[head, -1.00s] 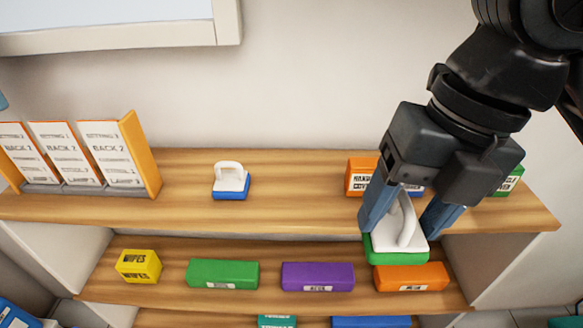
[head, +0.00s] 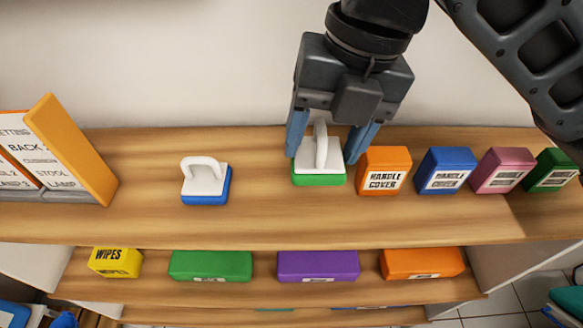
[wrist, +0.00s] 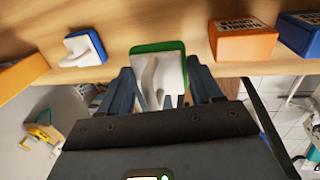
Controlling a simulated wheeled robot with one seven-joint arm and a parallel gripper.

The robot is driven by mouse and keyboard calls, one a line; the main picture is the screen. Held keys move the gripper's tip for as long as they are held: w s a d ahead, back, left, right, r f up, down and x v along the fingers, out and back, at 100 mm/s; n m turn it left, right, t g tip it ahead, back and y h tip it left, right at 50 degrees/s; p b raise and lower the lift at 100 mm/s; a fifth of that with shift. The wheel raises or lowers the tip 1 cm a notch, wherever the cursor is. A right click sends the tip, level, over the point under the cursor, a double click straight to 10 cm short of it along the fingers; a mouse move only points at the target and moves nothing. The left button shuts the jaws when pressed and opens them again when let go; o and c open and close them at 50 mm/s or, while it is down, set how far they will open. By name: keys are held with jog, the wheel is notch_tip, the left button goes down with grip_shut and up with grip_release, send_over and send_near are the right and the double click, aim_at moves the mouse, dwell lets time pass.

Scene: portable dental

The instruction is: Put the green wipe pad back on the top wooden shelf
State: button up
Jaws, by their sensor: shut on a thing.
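The green wipe pad (head: 319,178) has a white top and a white loop handle. It is at the top wooden shelf (head: 260,222), between the blue pad and the orange handle cover box. My gripper (head: 332,150) is above it, fingers pointing down on both sides of the handle, shut on the pad. In the wrist view the green pad (wrist: 158,75) sits between the two fingers. It looks level and at or very near the shelf surface; I cannot tell whether it touches.
A blue pad (head: 206,187) stands to the left. Orange (head: 384,170), blue (head: 445,170), pink (head: 502,170) and green (head: 552,171) boxes stand to the right, the orange one close to my right finger. A card rack (head: 70,150) is at far left. The lower shelf holds several coloured boxes.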

aim_at(292, 166)
jog(key=a, duration=0.1)
jog(key=w+a+f, duration=0.1)
jog(key=a+f+b, duration=0.1)
jog(key=shift+w+a+f, duration=0.25)
jog(key=shift+w+a, duration=0.1)
jog(key=shift+f+b, duration=1.55)
jog(key=shift+f, duration=0.4)
jog(key=shift+f, duration=0.1)
jog(key=o, duration=1.1)
jog(key=r+p, duration=0.3)
jog(key=r, duration=0.1)
jog(key=d+r+p, duration=0.1)
jog(key=r+p, duration=0.2)
jog(key=r, duration=0.1)
jog(key=d+r+p, duration=0.1)
jog(key=r+p, duration=0.1)
jog(key=r, duration=0.2)
jog(key=shift+s+d+p, duration=0.1)
jog(key=shift+p, duration=0.3)
